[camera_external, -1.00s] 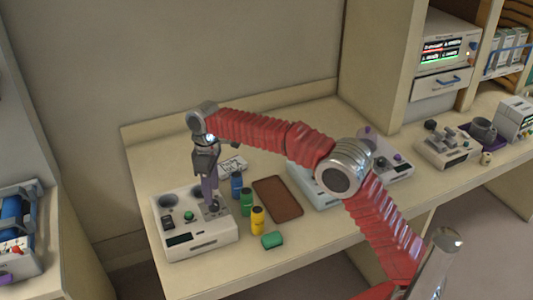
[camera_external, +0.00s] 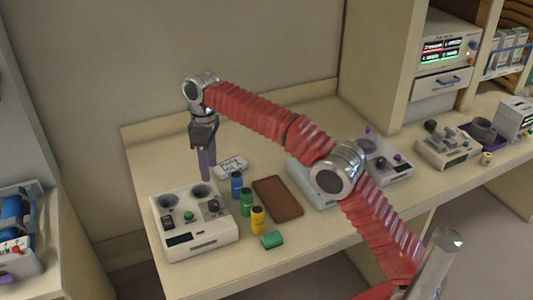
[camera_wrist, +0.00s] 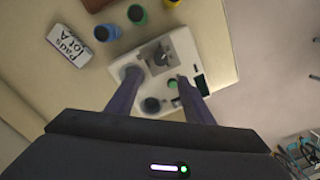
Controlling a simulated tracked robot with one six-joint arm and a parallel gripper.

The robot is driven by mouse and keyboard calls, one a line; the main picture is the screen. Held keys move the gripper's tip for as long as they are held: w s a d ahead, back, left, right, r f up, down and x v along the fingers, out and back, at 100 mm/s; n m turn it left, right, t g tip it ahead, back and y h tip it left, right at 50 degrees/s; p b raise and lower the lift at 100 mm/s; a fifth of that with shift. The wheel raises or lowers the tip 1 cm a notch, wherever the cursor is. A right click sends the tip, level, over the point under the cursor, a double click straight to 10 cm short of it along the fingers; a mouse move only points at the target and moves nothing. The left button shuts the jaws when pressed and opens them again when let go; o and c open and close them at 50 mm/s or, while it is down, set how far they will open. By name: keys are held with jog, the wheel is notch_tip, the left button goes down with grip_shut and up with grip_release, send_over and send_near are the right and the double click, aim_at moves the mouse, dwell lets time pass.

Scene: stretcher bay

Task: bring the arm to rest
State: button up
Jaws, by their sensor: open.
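My gripper (camera_external: 206,176) hangs from the raised red arm, fingers pointing down, above the back of a white device (camera_external: 195,242) at the left of the bench. The device has two dark round wells, a green button and a grey knob part. In the wrist view my gripper (camera_wrist: 157,92) has its two purple fingers apart over the device (camera_wrist: 187,45), with nothing between them but the device below. It is open and empty, clear of the surface.
Blue (camera_external: 237,184), green (camera_external: 246,202) and yellow (camera_external: 257,220) bottles stand right of the device, near a brown tray (camera_external: 278,198) and a green block (camera_external: 272,240). A white labelled pack (camera_external: 232,166) lies behind. More devices (camera_external: 385,156) stand further right.

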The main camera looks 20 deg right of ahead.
dwell(0.3)
jog(key=d+f+m, duration=0.3)
jog(key=d+f, duration=0.1)
jog(key=f, duration=0.3)
jog(key=s+d+m+t, duration=0.3)
jog(key=s+d+m, duration=0.1)
jog(key=s+d, duration=0.9)
jog(key=s+d+m+t, duration=0.3)
jog(key=s+d, duration=1.1)
jog(key=d, duration=0.5)
jog(key=shift+s+d+m, duration=0.25)
jog(key=shift+d+m, duration=0.1)
jog(key=shift+m, duration=0.25)
jog(key=shift+c, duration=0.4)
dwell(1.4)
